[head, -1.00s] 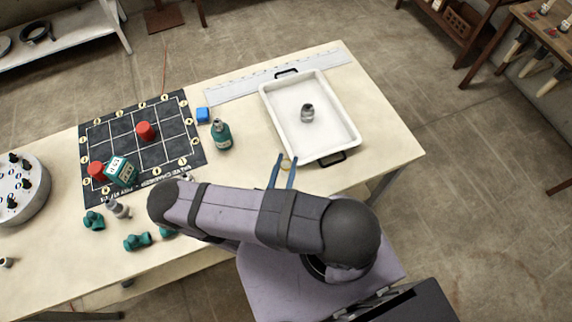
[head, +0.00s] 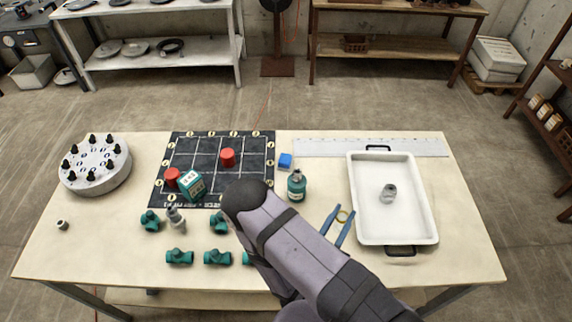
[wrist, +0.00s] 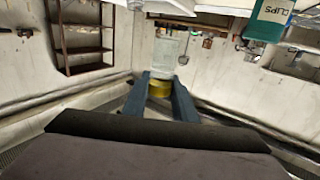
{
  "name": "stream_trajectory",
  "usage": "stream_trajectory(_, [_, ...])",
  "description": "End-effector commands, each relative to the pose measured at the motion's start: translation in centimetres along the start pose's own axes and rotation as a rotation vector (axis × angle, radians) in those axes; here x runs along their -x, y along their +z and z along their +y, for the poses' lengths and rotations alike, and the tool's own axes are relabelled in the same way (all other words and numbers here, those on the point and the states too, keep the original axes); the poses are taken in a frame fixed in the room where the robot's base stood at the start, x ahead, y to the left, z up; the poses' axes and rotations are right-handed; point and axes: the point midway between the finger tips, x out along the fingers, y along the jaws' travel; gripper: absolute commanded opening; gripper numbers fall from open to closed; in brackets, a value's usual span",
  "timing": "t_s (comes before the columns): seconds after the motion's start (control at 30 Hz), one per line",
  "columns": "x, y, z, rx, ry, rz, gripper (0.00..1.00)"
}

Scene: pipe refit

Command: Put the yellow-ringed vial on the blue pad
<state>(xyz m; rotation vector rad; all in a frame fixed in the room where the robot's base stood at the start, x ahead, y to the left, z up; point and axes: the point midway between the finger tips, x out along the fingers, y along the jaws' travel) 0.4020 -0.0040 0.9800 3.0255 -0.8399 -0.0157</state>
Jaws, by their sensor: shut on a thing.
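My gripper (head: 338,222) is shut on the yellow-ringed vial. In the head view only the vial's yellow ring (head: 343,215) shows clearly between the two blue fingers, left of the white tray. In the wrist view the fingers (wrist: 160,92) close around the yellow ring (wrist: 159,89), and the vial's clear body (wrist: 168,58) extends beyond them. I cannot tell its height above the table. My arm hides part of the table.
A teal bottle (head: 296,187) stands between the blue piece and my gripper. The white tray (head: 365,225) holds a grey fitting (head: 388,193). The mat (head: 205,147) carries red cylinders and a teal box (head: 191,186). Teal pipe fittings (head: 179,257) lie front left. A ruler (head: 420,147) lies behind.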

Motion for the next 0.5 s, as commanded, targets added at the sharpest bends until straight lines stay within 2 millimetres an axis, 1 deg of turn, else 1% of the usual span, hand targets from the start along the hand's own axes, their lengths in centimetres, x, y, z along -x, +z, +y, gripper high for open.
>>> stream_trajectory(0.03, [-0.4, 0.3, -0.3, -0.004, -0.004, 0.003, 0.00])
stream_trajectory(0.17, [-1.5, -0.1, -1.3, -0.010, -0.004, 0.012, 0.00])
stream_trajectory(0.2, [-2.1, 0.0, -1.8, -0.013, 0.014, 0.016, 0.00])
stream_trajectory(0.37, [-3.7, 0.2, -3.0, -0.009, 0.100, 0.021, 0.00])
stream_trajectory(0.5, [-5.3, 0.7, -4.4, -0.011, 0.177, 0.021, 0.00])
